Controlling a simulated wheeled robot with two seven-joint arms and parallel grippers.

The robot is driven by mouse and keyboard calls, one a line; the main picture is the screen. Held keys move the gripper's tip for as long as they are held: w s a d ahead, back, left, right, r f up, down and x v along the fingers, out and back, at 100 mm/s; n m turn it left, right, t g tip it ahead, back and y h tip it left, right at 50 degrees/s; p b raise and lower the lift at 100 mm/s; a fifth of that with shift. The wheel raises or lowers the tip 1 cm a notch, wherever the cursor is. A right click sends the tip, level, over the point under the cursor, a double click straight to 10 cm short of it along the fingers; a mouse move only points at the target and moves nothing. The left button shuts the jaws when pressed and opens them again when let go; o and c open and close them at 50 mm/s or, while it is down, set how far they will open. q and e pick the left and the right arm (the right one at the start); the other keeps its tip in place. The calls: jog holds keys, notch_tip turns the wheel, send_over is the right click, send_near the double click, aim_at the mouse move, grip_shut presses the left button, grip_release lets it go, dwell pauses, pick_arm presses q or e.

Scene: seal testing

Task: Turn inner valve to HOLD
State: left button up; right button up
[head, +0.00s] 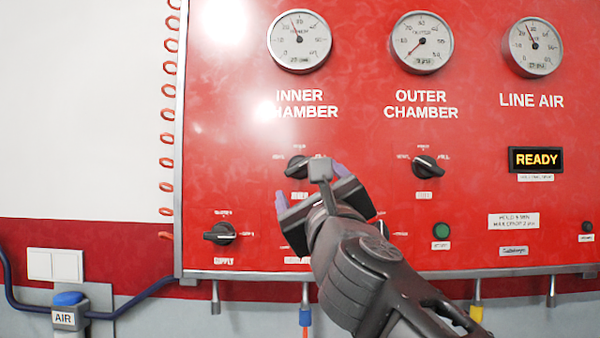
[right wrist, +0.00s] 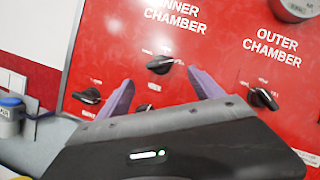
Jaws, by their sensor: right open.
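The inner valve (head: 297,167) is a black knob on the red panel (head: 470,130), below the INNER CHAMBER label and gauge (head: 299,41). In the head view my right gripper (head: 309,189) is in front of the panel, just below the knob, and covers part of its surroundings. The gripper is open, with purple fingertips apart and nothing between them. In the right wrist view the inner valve (right wrist: 160,64) shows beyond the fingertips, between them and apart from them. The small position labels around the knob are too blurred to read surely. My left gripper is not in view.
The outer valve (head: 428,167) is to the right, under the outer gauge (head: 421,42). The supply knob (head: 220,233) is at lower left. A green button (head: 441,230) and READY display (head: 536,160) are on the right.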

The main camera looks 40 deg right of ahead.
aim_at(300, 169)
jog(key=shift+p+x, duration=0.9)
jog(key=shift+x, duration=3.05)
jog(key=c, duration=1.4)
